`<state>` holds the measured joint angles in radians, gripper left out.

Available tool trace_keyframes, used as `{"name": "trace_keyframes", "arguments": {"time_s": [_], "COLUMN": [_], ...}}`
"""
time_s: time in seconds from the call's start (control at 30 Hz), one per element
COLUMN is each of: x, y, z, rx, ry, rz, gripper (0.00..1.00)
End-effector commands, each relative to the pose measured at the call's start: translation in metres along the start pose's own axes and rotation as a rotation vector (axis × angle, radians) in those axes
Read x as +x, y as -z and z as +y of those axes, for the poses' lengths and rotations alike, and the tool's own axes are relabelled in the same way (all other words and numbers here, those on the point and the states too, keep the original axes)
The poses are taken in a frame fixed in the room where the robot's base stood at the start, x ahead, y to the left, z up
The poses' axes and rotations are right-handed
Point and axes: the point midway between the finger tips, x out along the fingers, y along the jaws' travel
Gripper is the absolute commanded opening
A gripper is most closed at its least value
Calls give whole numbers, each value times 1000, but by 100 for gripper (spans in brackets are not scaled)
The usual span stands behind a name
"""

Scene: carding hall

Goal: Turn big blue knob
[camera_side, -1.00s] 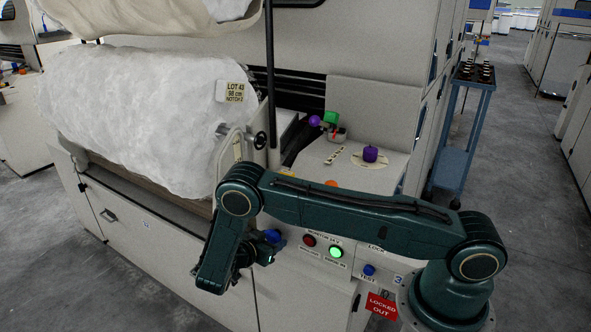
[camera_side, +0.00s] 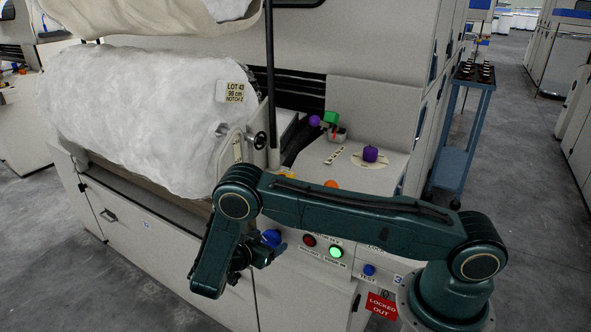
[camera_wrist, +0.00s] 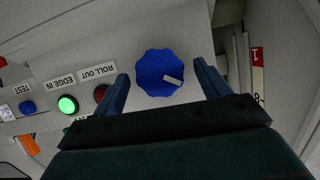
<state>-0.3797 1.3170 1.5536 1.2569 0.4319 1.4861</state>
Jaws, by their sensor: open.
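The big blue knob (camera_wrist: 160,73) has a scalloped rim and a pale pointer mark, and sits on the grey machine front. In the wrist view it lies between the two blue fingers of my gripper (camera_wrist: 161,71), with a gap on both sides. The fingers are spread and hold nothing. In the side view the knob (camera_side: 271,238) shows just above my gripper (camera_side: 268,253), partly hidden by it. I cannot tell how far the fingertips are from the panel.
Right of the knob in the side view are a red button (camera_side: 309,240), a lit green button (camera_side: 336,252) and a small blue TEST button (camera_side: 369,269). A purple knob (camera_side: 370,154) is on the upper deck. A white fibre roll (camera_side: 140,120) is at left.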

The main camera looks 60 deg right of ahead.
Motion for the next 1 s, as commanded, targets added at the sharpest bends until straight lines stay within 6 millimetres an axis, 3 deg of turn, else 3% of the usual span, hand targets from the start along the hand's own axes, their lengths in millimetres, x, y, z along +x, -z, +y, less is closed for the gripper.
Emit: {"name": "trace_keyframes", "arguments": {"time_s": [0.6,0.8,1.0], "x": [-99,-116,-120], "y": [0,0,0], "z": [0,0,0], "rx": [2,1,0], "ry": [3,2,-1], "rz": [0,0,0], "gripper": [75,75,75]}}
